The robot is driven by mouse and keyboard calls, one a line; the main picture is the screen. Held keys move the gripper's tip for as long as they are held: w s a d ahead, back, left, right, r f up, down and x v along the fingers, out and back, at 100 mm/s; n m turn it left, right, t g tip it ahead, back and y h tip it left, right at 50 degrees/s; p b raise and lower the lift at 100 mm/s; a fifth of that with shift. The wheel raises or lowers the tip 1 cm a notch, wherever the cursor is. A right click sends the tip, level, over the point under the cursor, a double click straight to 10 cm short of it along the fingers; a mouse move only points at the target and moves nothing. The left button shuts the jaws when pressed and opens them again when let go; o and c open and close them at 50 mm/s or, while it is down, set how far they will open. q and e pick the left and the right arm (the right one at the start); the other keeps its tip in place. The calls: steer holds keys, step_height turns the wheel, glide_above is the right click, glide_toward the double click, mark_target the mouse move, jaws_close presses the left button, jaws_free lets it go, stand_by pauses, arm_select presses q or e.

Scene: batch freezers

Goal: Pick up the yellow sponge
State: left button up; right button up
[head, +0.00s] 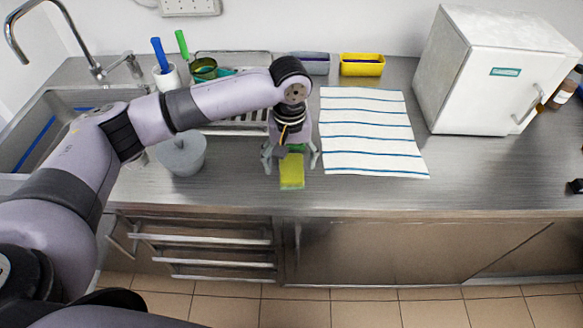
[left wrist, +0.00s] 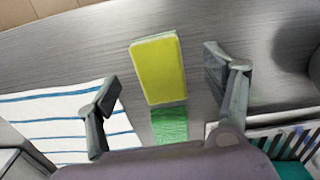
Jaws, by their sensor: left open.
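The yellow sponge (head: 291,172) lies flat on the steel counter near its front edge, left of the striped towel. It also shows in the left wrist view (left wrist: 158,68), with a green piece (left wrist: 169,125) lying right beside its end. My left gripper (head: 291,162) is open above the counter, pointing down, its fingers on either side of the sponge's far end and the green piece. In the left wrist view the open fingers (left wrist: 160,78) stand apart with a gap on both sides and touch neither piece. My right gripper is not in view.
A white towel with blue stripes (head: 370,133) lies to the right, and a white freezer (head: 490,75) stands beyond it. A grey lidded pot (head: 182,155) is to the left. A dish rack (head: 235,126), a yellow tub (head: 362,65) and a sink (head: 50,125) are also around.

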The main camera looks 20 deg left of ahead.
mark_target(292, 174)
arm_select(q)
steer(key=shift+f+p, duration=0.3)
steer(key=shift+f, duration=0.3)
step_height(292, 174, down, 4)
steer(key=shift+w+d+r+p, duration=0.1)
steer(key=shift+d+r+p, duration=0.1)
steer(key=shift+p, duration=0.3)
steer(key=shift+f, duration=0.3)
steer(key=shift+c, duration=0.2)
steer(key=c, duration=1.1)
steer(key=shift+o, duration=0.2)
steer(key=shift+r, duration=0.15)
